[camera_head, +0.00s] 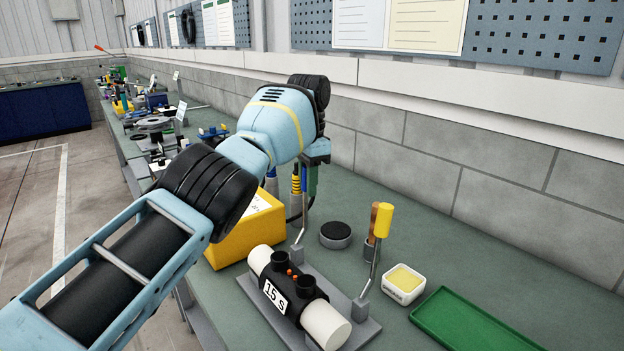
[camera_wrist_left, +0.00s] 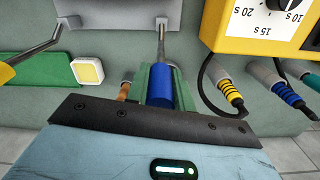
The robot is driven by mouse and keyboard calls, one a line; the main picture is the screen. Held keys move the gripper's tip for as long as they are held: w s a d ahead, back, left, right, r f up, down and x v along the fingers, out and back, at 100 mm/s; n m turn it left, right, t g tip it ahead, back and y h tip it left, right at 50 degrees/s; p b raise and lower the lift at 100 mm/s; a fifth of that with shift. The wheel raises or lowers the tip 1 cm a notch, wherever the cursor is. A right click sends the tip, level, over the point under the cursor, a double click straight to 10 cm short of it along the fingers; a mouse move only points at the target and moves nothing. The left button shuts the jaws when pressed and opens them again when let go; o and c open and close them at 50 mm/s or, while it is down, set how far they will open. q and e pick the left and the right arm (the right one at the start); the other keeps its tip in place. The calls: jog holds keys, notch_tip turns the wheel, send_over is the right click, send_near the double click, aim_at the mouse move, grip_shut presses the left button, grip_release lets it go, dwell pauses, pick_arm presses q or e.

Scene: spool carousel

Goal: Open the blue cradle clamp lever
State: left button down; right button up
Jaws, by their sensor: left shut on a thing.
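The blue clamp lever (camera_head: 303,222) stands nearly upright on a grey foot at the far end of the cradle plate (camera_head: 357,336). In the left wrist view its blue handle (camera_wrist_left: 158,90) lies between my green fingers. My left gripper (camera_wrist_left: 159,82) is shut on that handle; in the head view the gripper (camera_head: 309,178) hangs above the lever and hides most of the handle. A second lever with a yellow handle (camera_head: 383,220) stands tilted at the near right of the plate. A black coupling (camera_head: 293,290) marked "15 S" on a white pipe (camera_head: 325,325) lies in the cradle. My right gripper is not in view.
A yellow control box (camera_head: 243,238) with yellow and blue banded plugs stands behind the cradle. A black round puck (camera_head: 335,234), a white tub with a yellow block (camera_head: 404,283) and a green tray (camera_head: 470,325) are to the right. The wall is close behind.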

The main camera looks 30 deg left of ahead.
pick_arm(q)
jog(key=shift+f, duration=0.15)
jog(key=c, duration=1.2)
grip_release()
jog(key=shift+w, duration=0.1)
